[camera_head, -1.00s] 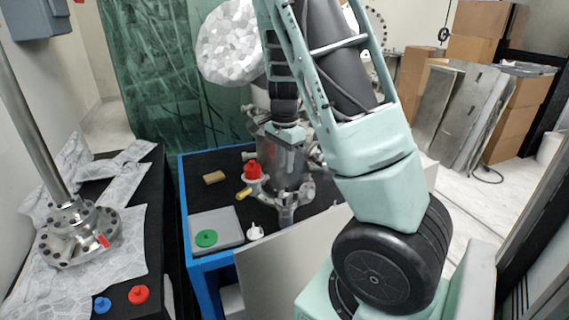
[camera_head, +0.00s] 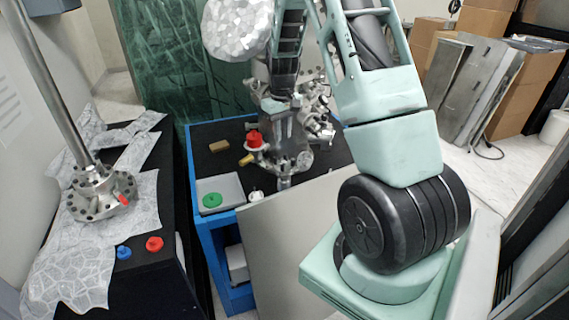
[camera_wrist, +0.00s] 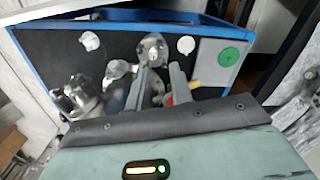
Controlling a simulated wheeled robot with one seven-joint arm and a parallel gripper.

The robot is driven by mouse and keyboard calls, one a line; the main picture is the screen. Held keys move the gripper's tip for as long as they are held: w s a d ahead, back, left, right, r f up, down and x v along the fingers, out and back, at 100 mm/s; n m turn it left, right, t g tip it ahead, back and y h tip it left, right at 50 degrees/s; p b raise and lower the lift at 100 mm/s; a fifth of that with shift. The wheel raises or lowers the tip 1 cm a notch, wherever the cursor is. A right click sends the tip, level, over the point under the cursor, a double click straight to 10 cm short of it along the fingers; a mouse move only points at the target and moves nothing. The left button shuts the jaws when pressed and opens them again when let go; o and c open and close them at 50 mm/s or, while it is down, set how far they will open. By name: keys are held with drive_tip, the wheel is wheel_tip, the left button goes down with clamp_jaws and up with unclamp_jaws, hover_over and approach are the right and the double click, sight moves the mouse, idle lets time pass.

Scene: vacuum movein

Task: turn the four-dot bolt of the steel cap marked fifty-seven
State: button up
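A steel vacuum assembly (camera_head: 284,137) with several flanged ports stands on the black-topped table, partly hidden behind my arm. In the wrist view a round steel flange (camera_wrist: 152,48) lies just beyond my fingertips, and another steel ported part (camera_wrist: 76,94) is to the left. My gripper (camera_wrist: 157,82) points toward the flange with its two grey fingers apart and nothing clearly held between them. I cannot make out a number fifty-seven or a four-dot bolt on any part. In the head view my fingertips are hard to tell from the steel.
The blue-edged table (camera_head: 208,238) also carries a grey plate with a green disc (camera_head: 212,200), a red cap (camera_head: 254,139) and a tan block (camera_head: 219,146). A black stand at left holds a bolted flange with a tall pole (camera_head: 100,193). Cardboard boxes (camera_head: 513,90) stand at back right.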

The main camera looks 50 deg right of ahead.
sight(283, 164)
wheel_tip(283, 164, down, 12)
drive_tip(key=p, duration=0.2)
drive_tip(key=shift+p, duration=0.35)
clamp_jaws()
